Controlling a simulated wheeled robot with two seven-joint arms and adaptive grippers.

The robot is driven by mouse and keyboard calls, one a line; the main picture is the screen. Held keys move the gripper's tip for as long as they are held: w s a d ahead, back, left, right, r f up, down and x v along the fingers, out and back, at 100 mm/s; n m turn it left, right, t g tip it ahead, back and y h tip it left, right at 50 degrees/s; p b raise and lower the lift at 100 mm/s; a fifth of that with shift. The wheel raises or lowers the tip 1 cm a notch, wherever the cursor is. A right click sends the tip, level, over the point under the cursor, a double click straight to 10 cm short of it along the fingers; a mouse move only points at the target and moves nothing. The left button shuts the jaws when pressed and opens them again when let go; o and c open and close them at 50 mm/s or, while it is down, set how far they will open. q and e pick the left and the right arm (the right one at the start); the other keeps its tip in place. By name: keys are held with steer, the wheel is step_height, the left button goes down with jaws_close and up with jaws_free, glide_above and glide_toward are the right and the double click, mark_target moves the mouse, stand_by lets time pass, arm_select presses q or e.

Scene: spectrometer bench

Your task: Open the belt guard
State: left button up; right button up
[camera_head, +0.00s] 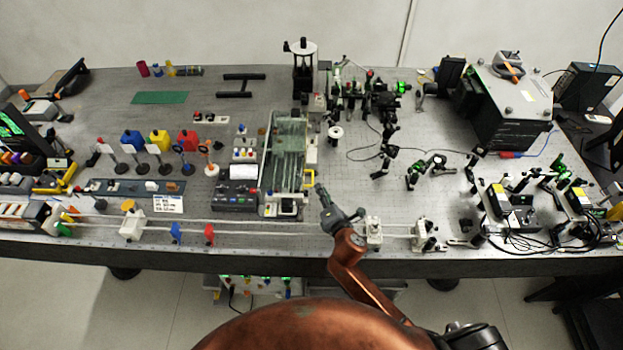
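A long unit with a clear, greenish cover (287,150) stands near the middle of the bench; I take this cover to be the belt guard. It appears to lie down over the unit. Its near end has a pale block (288,208) with a yellow part. My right gripper (321,188) is just right of the unit's near end, its tip pointing up and left. It seems apart from the cover. Its fingers are too small to tell open from shut. My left gripper is not in view.
A grey control box (236,196) stands close left of the unit. A thin rail (270,231) with small mounts runs along the bench's front. Optics and cables crowd the right. A black box (510,110) stands at the back right.

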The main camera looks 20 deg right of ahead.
steer(key=x, duration=0.4)
steer(key=a+x, duration=0.1)
steer(key=x, duration=0.2)
steer(key=shift+w+a+r, duration=0.1)
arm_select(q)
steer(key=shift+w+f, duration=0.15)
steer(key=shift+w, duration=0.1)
arm_select(e)
steer(key=shift+w, duration=0.25)
steer(key=shift+c, duration=0.2)
jaws_close()
